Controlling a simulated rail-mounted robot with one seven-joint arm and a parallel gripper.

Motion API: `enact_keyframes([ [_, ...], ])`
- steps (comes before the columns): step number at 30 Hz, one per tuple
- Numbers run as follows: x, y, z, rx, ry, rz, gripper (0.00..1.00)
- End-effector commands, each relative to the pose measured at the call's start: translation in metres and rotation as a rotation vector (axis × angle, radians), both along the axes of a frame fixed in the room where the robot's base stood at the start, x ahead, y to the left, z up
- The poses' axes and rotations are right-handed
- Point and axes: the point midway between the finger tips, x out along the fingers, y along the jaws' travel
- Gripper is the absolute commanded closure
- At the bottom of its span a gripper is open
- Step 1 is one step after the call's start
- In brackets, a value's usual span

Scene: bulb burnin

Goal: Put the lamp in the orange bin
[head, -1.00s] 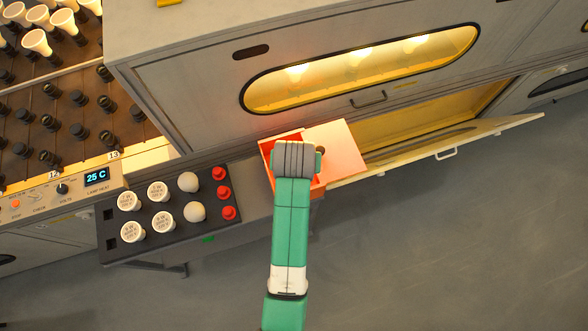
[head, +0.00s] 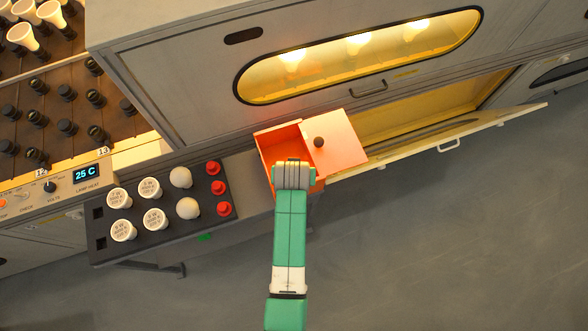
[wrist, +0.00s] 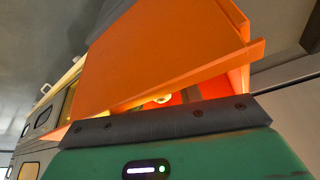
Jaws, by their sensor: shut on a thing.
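The orange bin (head: 272,160) stands against the cabinet front, its red-orange inside partly showing in the head view. Its lid (head: 344,150), with a dark knob (head: 319,142), sits shifted to the right, leaving the left part open. My gripper (head: 292,180) is at the bin's near side by the opening, its fingers hidden. In the wrist view a large orange panel fills the middle. A small pale, rounded lamp part (wrist: 162,98) shows under it, in line with my gripper's middle. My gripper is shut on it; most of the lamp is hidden.
A dark tray (head: 150,245) with white-based lamps, pale globes and red pieces (head: 218,187) lies left of the bin. An open cabinet flap (head: 440,140) sticks out at right. The cabinet (head: 190,60) with a lit window rises behind. Floor at lower right is clear.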

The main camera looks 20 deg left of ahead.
Motion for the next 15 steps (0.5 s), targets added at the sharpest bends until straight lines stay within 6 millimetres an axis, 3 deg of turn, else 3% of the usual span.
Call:
enact_keyframes([
  [4,-0.0001,0.0001,-0.0025,0.0,0.0,0.0,0.88],
  [5,-0.0001,0.0001,-0.0027,0.0,0.0,0.0,0.63],
  [8,-0.0002,-0.0001,-0.0021,0.0,0.001,-0.001,0.43],
  [15,-0.0003,0.0,-0.0022,0.0,0.001,-0.001,0.43],
])
